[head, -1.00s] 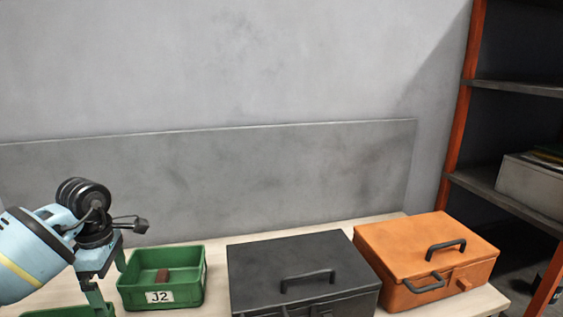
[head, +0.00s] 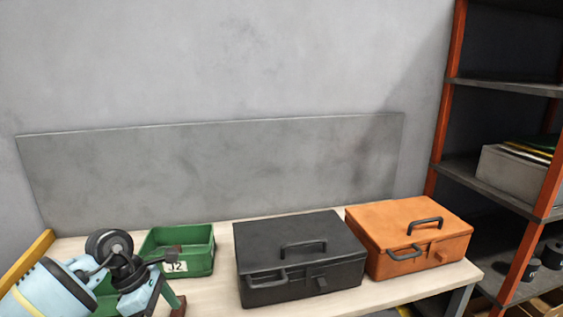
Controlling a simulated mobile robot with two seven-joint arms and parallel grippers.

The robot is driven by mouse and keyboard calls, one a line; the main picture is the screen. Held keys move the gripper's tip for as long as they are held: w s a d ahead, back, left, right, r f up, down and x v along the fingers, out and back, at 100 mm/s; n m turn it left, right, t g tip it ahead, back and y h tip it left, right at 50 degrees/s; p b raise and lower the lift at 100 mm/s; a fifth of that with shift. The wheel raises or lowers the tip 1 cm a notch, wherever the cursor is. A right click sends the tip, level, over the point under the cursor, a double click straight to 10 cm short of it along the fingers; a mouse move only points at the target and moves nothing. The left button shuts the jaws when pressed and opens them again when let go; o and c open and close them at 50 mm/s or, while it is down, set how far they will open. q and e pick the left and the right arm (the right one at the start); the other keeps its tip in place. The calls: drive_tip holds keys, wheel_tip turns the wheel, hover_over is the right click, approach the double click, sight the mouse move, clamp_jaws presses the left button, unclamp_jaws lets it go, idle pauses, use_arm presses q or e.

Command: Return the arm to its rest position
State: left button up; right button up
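My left arm comes in at the lower left in the head view. Its gripper (head: 160,301) hangs low over the near left part of the table, in front of the green bin marked J2 (head: 203,262). Its fingers look spread, with nothing seen between them, but the lower frame edge cuts off the tips. A small reddish-brown piece (head: 179,307) shows just right of the fingers; whether it touches them I cannot tell. The wrist parts cover part of the bin's label and front. My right gripper is out of view.
A dark grey toolbox (head: 295,262) and an orange toolbox (head: 412,232) stand on the wooden table (head: 400,290). Another green bin (head: 105,290) is partly behind my arm. A shelf rack (head: 448,120) with orange posts stands at the right. A grey panel (head: 220,170) lines the wall.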

use_arm(q)
drive_tip(key=s+d+n+t+h+p, duration=0.1)
drive_tip(key=s+d+n+t+h, duration=0.1)
drive_tip(key=s+d+n+h, duration=0.55)
drive_tip(key=s+d+n+t+h+p, duration=0.1)
drive_tip(key=s+d+n+t+h, duration=0.15)
drive_tip(key=d+n+h, duration=0.55)
drive_tip(key=s+a+f+n+t+y+p, duration=0.1)
drive_tip(key=s+a+f+n+t+y, duration=0.45)
drive_tip(key=n, duration=0.75)
drive_tip(key=s+a+f+n+t+y, duration=0.2)
drive_tip(key=s+f+n+t+y, duration=0.2)
drive_tip(key=f+n+t+y, duration=0.45)
drive_tip(key=s+a+f+n+g+y, duration=0.2)
drive_tip(key=s+f+n+g, duration=0.2)
drive_tip(key=s+n, duration=0.2)
drive_tip(key=s+a+f+n+g+y, duration=0.2)
drive_tip(key=s+f+n+g, duration=0.2)
drive_tip(key=s, duration=0.6)
drive_tip(key=n+g+p, duration=0.1)
drive_tip(key=n, duration=0.1)
drive_tip(key=shift+s+a+f+n, duration=0.2)
drive_tip(key=shift+s+a+n, duration=0.05)
drive_tip(key=shift+s+n, duration=0.15)
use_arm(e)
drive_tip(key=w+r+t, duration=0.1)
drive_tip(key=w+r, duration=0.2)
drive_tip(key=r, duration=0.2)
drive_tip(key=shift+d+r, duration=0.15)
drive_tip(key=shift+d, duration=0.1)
